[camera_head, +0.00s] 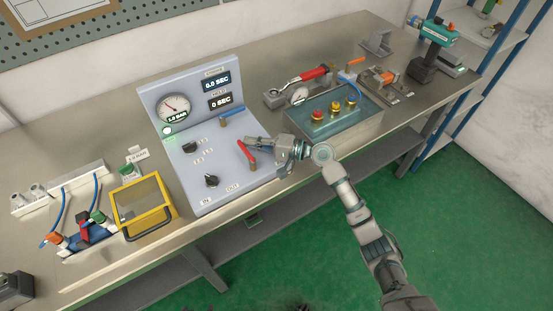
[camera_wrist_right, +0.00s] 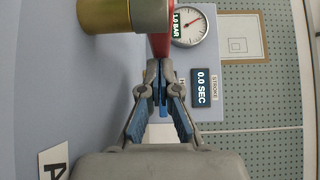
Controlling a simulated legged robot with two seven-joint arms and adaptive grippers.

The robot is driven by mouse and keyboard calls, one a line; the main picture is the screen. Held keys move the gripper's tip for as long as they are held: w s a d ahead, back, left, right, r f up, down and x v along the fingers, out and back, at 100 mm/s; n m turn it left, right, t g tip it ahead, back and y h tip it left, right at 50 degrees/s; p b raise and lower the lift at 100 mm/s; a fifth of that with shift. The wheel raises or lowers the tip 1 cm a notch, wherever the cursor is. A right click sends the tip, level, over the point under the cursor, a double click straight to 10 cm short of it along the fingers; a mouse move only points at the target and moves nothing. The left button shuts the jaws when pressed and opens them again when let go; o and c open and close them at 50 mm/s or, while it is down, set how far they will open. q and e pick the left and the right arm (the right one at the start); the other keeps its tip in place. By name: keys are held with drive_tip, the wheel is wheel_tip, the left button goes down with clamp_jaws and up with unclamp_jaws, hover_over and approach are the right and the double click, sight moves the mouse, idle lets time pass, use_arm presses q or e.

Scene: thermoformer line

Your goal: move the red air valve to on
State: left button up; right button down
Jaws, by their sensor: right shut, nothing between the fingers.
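The red air valve handle (camera_head: 247,155) is on the sloped face of the grey control panel (camera_head: 214,166). It slants from upper left to lower right in the head view. My right gripper (camera_head: 254,142) is beside the handle's upper part, coming in from the right, shut with nothing held. In the right wrist view the shut fingertips (camera_wrist_right: 160,72) are just below the red handle (camera_wrist_right: 159,45), close to it; I cannot tell whether they touch. A brass-coloured cylinder with a grey collar (camera_wrist_right: 106,14) is beside the handle there. My left gripper is not in view.
The panel also carries a blue lever (camera_head: 231,113), a pressure gauge (camera_head: 174,107), displays and black knobs (camera_head: 211,181). A yellow-framed box (camera_head: 143,206) stands to its left. Bare bench shows along the front edge.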

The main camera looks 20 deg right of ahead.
drive_tip(key=shift+a, duration=0.1)
drive_tip(key=shift+s+d, duration=0.1)
drive_tip(key=shift+d, duration=0.1)
drive_tip(key=v, duration=1.1)
drive_tip(key=shift+d+f, duration=0.15)
drive_tip(key=shift+s+d, duration=0.1)
drive_tip(key=shift+d, duration=0.15)
